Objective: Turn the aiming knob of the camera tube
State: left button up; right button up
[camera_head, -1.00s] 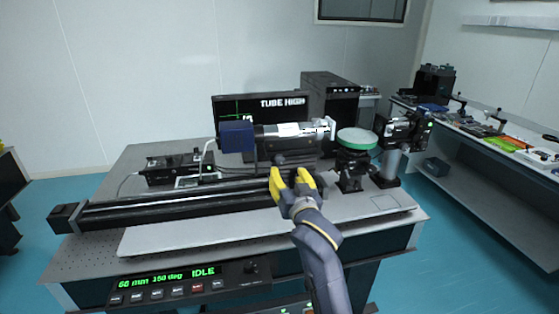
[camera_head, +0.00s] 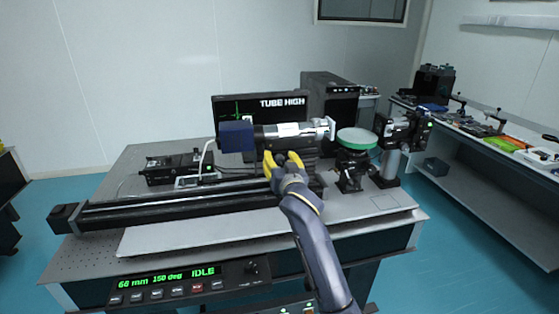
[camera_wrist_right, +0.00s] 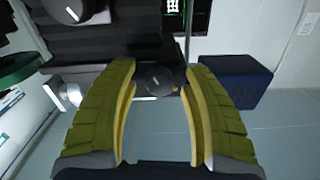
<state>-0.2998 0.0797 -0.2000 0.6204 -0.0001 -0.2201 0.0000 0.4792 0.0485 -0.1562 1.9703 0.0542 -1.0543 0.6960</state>
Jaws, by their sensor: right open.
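The camera tube (camera_head: 290,130) lies level above the table, a silver barrel with a dark blue box (camera_head: 237,136) at its left end. The blue box also shows at the right in the right wrist view (camera_wrist_right: 235,80). A dark round knob (camera_wrist_right: 156,80) with a white mark sits between my open right fingers in the wrist view; contact cannot be told. My right gripper (camera_head: 281,158), with yellow fingers, is just below and in front of the tube, and it fills the wrist view (camera_wrist_right: 161,80). In the head view the knob is hidden. My left gripper is out of view.
A second marked knob (camera_wrist_right: 72,10) shows at the wrist view's upper left. A green-rimmed disc (camera_head: 357,138) on a mount stands right of the tube. A long black rail (camera_head: 170,207) runs in front. A monitor (camera_head: 258,105) reading "TUBE HIGH" stands behind.

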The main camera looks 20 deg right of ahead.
grip_shut()
dwell(0.3)
jog(key=shift+n, duration=0.4)
dwell(0.4)
jog(key=n, duration=0.3)
jog(key=shift+r+n, duration=0.1)
jog(key=shift+n, duration=2.4)
grip_release()
